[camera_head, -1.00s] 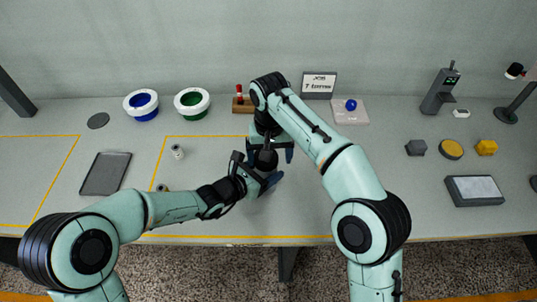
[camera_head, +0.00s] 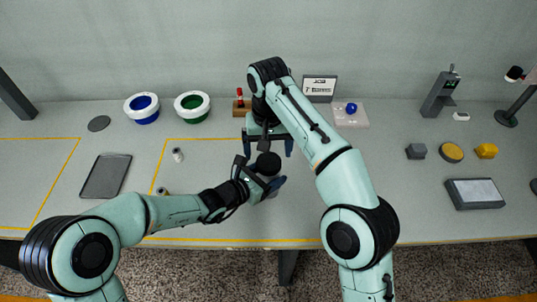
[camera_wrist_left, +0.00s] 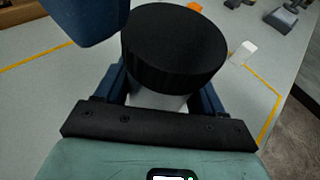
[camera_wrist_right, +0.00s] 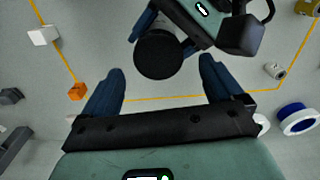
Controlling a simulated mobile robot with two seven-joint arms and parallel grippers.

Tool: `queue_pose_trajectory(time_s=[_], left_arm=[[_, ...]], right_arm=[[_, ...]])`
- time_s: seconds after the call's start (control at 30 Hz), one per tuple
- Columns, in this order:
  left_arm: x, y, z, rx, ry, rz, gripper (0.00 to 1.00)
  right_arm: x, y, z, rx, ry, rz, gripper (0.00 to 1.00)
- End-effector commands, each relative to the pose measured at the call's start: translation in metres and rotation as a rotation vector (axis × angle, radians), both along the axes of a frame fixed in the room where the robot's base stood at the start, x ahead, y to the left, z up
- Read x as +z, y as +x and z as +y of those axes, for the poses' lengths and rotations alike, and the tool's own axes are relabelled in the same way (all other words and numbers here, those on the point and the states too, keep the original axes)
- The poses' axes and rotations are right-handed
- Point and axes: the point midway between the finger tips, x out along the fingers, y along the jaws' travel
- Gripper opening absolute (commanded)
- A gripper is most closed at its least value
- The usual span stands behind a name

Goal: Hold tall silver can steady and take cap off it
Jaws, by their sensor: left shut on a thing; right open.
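The tall silver can (camera_wrist_left: 155,100) stands between the fingers of my left gripper (camera_head: 268,186), which is shut on its body. Its wide black cap (camera_wrist_left: 174,48) sits on top of the can; the cap also shows in the head view (camera_head: 268,164) and in the right wrist view (camera_wrist_right: 158,56). Most of the can is hidden under the cap and behind the left fingers. My right gripper (camera_head: 268,148) is open and empty, behind the cap in the head view. In the right wrist view the cap lies beyond the gap between its fingertips, apart from both.
A green-lined white bowl (camera_head: 192,116) and a blue-lined one (camera_head: 141,118) stand at the back left. A dark tray (camera_head: 105,189) lies at left, with small cylinders (camera_head: 177,155) nearby. A wooden block with a red piece (camera_head: 240,94) is behind the right gripper.

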Motion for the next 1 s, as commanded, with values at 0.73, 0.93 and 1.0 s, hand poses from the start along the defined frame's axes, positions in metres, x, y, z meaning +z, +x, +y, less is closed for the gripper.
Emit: queue_pose_trajectory(time_s=[0.73,0.93,1.0], left_arm=[[0.000,0.001,0.002,0.006,0.001,-0.001,0.00],[0.000,0.001,0.002,0.006,0.001,-0.001,0.00],[0.000,0.001,0.002,0.006,0.001,-0.001,0.00]], right_arm=[[0.030,0.000,-0.002,-0.483,-0.005,0.003,0.89],[0.013,-0.001,-0.002,-0.482,-0.005,0.004,0.89],[0.004,-0.001,-0.002,-0.481,-0.006,0.005,0.89]])
